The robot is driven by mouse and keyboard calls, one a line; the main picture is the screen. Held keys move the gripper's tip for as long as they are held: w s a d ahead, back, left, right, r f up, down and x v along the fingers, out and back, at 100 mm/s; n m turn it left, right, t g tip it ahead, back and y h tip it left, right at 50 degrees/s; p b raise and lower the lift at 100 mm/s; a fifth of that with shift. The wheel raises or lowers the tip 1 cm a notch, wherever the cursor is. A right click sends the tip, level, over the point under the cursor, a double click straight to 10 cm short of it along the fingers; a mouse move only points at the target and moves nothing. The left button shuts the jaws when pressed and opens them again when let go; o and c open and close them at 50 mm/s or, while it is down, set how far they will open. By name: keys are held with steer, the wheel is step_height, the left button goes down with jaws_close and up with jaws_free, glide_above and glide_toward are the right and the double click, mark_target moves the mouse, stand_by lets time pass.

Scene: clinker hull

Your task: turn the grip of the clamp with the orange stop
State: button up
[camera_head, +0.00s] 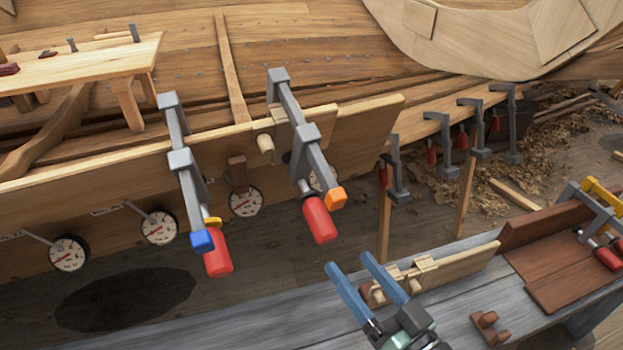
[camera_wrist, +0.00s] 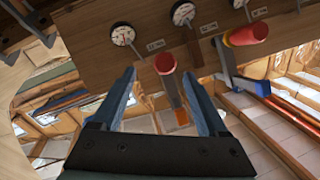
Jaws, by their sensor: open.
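The clamp with the orange stop (camera_head: 337,198) hangs on the long plank, with its grey bar (camera_head: 292,105) sloping down to a red grip (camera_head: 319,220). In the wrist view the red grip (camera_wrist: 165,64) shows between my fingertips, with the orange stop (camera_wrist: 182,117) beyond it. My gripper (camera_head: 349,261) is open and empty, below and a little right of the grip in the head view, with a visible gap. My gripper (camera_wrist: 160,74) shows two blue fingers spread around the line to the grip. The grip's far side is hidden.
A second clamp with a blue stop (camera_head: 202,240) and red grip (camera_head: 218,255) hangs to the left. Round dials (camera_head: 245,201) line the plank behind. A grey bench (camera_head: 465,290) with a wooden fixture (camera_head: 455,275) lies below. Several more clamps (camera_head: 442,145) hang at right.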

mark_target(312, 212)
steer(key=w+a+n+p, duration=0.1)
steer(key=w+a, duration=0.1)
steer(key=w, duration=0.1)
steer(key=w+a+r+n+h+p, duration=0.1)
steer(key=w+a, duration=0.1)
steer(key=w, duration=0.2)
steer(key=w+a+n+h+p, duration=0.1)
steer(key=w+a, duration=0.2)
steer(key=w, duration=0.1)
steer(key=shift+r, duration=0.2)
steer(key=shift+s, duration=0.1)
jaws_close()
